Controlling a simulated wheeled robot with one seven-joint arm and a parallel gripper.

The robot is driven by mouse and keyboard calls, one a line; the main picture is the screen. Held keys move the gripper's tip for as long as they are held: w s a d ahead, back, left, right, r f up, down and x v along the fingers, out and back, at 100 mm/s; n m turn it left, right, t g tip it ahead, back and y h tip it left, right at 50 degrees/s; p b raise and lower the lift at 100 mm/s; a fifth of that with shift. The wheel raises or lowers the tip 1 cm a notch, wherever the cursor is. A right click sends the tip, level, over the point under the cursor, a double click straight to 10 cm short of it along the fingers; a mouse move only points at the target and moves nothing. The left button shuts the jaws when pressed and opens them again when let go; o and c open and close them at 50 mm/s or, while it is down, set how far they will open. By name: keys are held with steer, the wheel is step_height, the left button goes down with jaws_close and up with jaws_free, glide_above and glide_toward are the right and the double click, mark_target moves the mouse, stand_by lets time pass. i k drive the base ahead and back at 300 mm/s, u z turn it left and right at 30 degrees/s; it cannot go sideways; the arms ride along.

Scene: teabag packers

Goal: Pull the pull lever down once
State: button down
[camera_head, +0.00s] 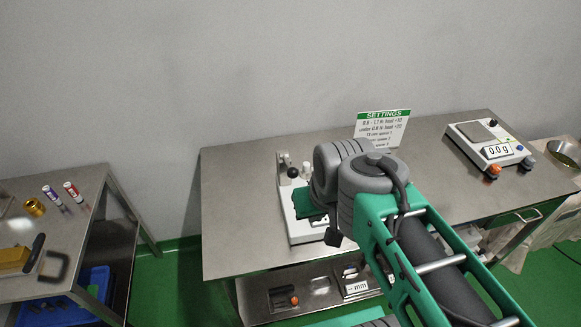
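A white bench device (303,232) stands on the steel table, left of its middle. A black ball knob (293,172) shows at its upper back, between pale upright parts, and looks like the end of the pull lever. My arm comes in from the lower right, and its grey wrist covers the device's right side. A dark green block (306,203) beside the wrist, just below the knob, may be part of my gripper. The fingers are hidden, so I cannot tell whether they are open or touch the lever.
A SETTINGS sign (383,128) stands behind my arm. A scale (490,148) reading 0.0 g sits at the right. A lower shelf holds a small device marked mm (355,287). A separate table (75,235) at left carries markers. The steel table's left part (240,190) is clear.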

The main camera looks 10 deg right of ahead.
mark_target(292, 172)
steer(key=u, duration=2.55)
steer(key=k, duration=0.65)
steer(key=u, duration=0.15)
